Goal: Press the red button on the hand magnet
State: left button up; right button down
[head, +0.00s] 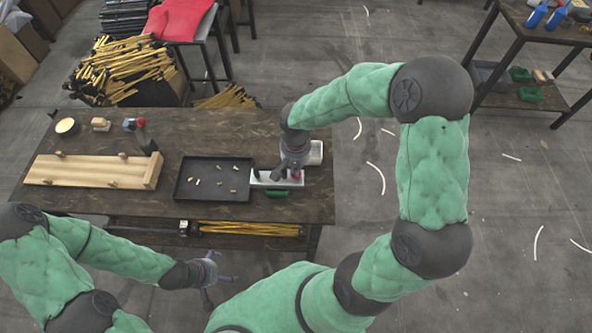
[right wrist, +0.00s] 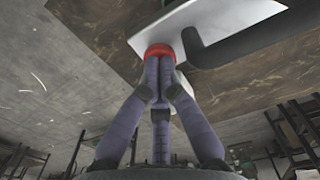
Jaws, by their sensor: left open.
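The hand magnet is a white plate (head: 270,183) with a dark handle, on the right part of the table beside the black tray. Its red button (head: 296,174) shows at the plate's right end, under my right gripper (head: 294,164). In the right wrist view the white plate (right wrist: 225,28) and dark handle (right wrist: 235,45) fill the top. There the fingers of my right gripper (right wrist: 158,62) are shut with tips together, at the red button (right wrist: 151,50), partly hiding it. They appear to touch it. My left gripper (head: 216,278) is open and empty, in front of the table.
A black tray (head: 183,198) with several small pieces lies left of the magnet. A wooden rack (head: 85,170) and small items stand further left.

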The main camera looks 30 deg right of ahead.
jog(key=shift+r+p, duration=2.45)
jog(key=shift+r, duration=1.1)
pick_arm(q)
notch_tip(320, 180, up, 5)
jog(key=shift+f, duration=0.1)
pick_arm(e)
jog(key=shift+f, duration=0.1)
